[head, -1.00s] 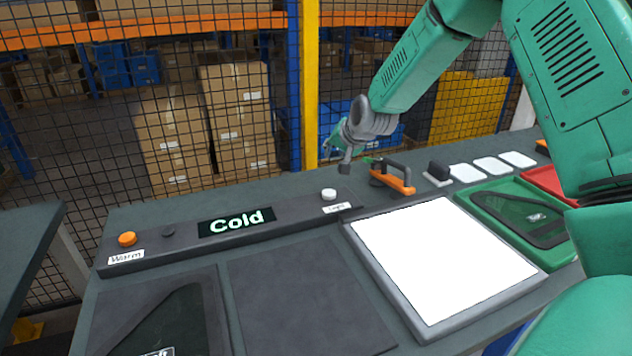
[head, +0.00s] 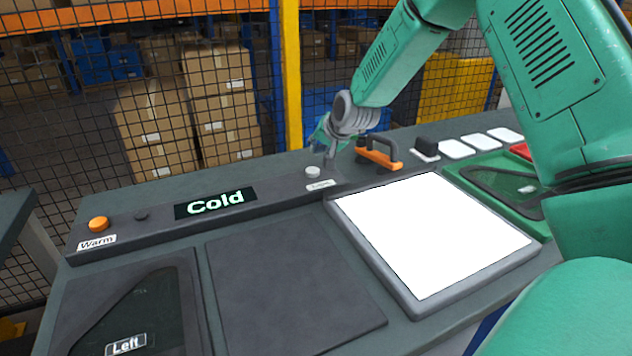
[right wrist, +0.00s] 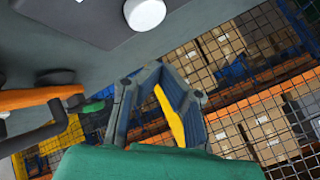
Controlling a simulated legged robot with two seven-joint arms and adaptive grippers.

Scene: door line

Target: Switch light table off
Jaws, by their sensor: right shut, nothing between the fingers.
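The light table (head: 430,235) is a grey-framed panel that glows bright white at the right of the bench. A white round button (head: 313,171) sits on the dark control strip, above a small label (head: 320,184) whose text is hard to read here. In the right wrist view the gripper (right wrist: 160,80) is shut and empty, and the white button (right wrist: 145,12) shows at the top. My left gripper is not in view.
An orange-based tool with a dark handle (head: 378,156) stands right of the gripper. The strip holds a "Cold" display (head: 215,203) and an orange button (head: 98,224) labelled Warm. A dark mat (head: 290,275) lies in front. A mesh fence stands behind.

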